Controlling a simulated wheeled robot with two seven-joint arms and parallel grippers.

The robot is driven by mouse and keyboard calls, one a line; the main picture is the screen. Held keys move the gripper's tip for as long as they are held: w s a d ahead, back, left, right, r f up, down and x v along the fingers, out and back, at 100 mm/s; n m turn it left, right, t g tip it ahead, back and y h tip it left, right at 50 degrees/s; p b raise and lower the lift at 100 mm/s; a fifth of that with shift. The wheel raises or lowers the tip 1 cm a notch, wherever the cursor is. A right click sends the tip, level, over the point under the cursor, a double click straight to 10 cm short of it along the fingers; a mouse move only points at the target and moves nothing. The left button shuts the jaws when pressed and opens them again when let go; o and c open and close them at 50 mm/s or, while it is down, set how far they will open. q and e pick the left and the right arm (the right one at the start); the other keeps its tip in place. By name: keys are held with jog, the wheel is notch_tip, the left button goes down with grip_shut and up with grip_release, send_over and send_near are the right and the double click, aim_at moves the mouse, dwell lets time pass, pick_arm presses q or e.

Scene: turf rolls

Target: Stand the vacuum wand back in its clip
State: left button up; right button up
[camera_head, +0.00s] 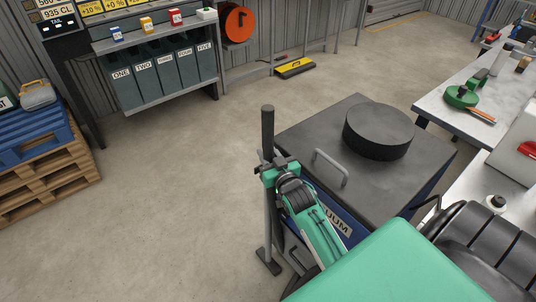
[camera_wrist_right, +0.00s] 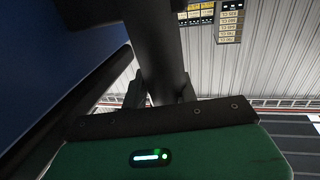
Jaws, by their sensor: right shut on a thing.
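The vacuum wand (camera_head: 267,225) is near upright at the left side of the blue vacuum with a grey top (camera_head: 400,190). It has a dark grip on top and a flat dark foot at the bottom; I cannot tell if the foot touches the floor. My right gripper (camera_head: 270,170) is shut around the wand just below the dark grip. In the right wrist view the wand (camera_wrist_right: 153,45) runs up between the fingers of my right gripper (camera_wrist_right: 160,92). The clip cannot be made out; the wand and my arm may hide it. My left gripper is not in view.
A round black lid (camera_head: 379,131) and a grey handle (camera_head: 331,167) stand on the vacuum's top. A pallet stack (camera_head: 50,180) is at the left, a bin rack (camera_head: 160,75) at the back, and a workbench (camera_head: 440,95) at the right. The floor left of the wand is clear.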

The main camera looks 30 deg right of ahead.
jog(key=o, duration=0.6)
jog(key=shift+f, duration=0.1)
jog(key=o, duration=0.4)
